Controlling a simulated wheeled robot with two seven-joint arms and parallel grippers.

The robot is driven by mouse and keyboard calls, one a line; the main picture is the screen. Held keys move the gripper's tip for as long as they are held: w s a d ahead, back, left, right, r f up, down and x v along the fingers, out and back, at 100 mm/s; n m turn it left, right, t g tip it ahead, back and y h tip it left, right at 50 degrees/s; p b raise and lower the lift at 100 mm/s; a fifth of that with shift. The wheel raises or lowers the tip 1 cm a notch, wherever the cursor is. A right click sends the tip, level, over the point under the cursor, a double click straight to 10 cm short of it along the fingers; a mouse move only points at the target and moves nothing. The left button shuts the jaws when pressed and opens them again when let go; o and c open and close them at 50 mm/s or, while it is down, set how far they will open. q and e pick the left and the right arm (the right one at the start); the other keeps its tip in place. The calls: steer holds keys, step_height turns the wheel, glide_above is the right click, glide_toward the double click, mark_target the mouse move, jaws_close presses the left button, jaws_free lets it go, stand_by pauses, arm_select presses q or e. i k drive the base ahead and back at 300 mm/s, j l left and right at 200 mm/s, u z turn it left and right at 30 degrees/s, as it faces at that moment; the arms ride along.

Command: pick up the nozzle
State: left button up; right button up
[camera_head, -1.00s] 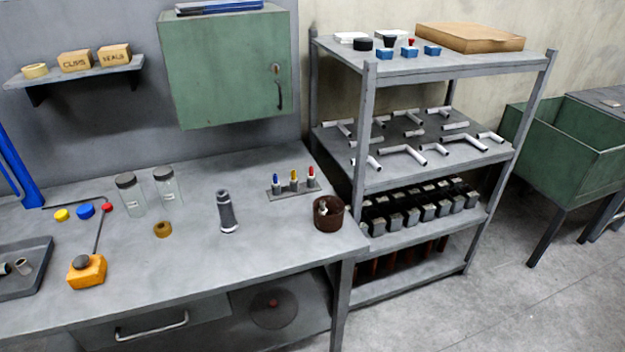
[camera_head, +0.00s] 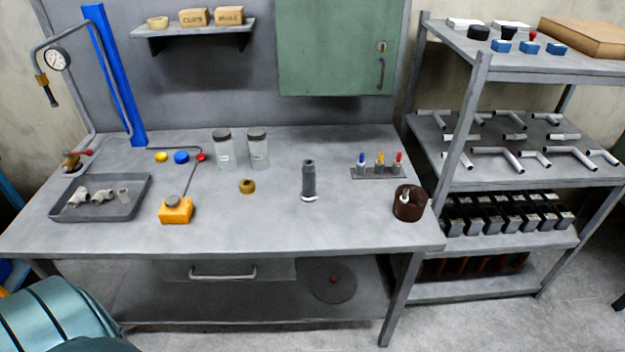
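A dark grey ribbed cylinder with a pale ring at its base, which looks like the nozzle (camera_head: 308,179), stands upright on the grey workbench (camera_head: 290,228). It stands apart from the things around it, and nothing is holding it. Neither of my grippers shows in the head view.
A marker rack (camera_head: 379,174) and brown cup (camera_head: 409,207) are right. A tray (camera_head: 59,210) holds fittings. The bench front is clear.

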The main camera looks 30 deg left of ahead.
mark_target(397, 161)
steer(key=i+l+u, duration=0.1)
steer(key=i+l, duration=0.6)
steer(key=i, duration=0.15)
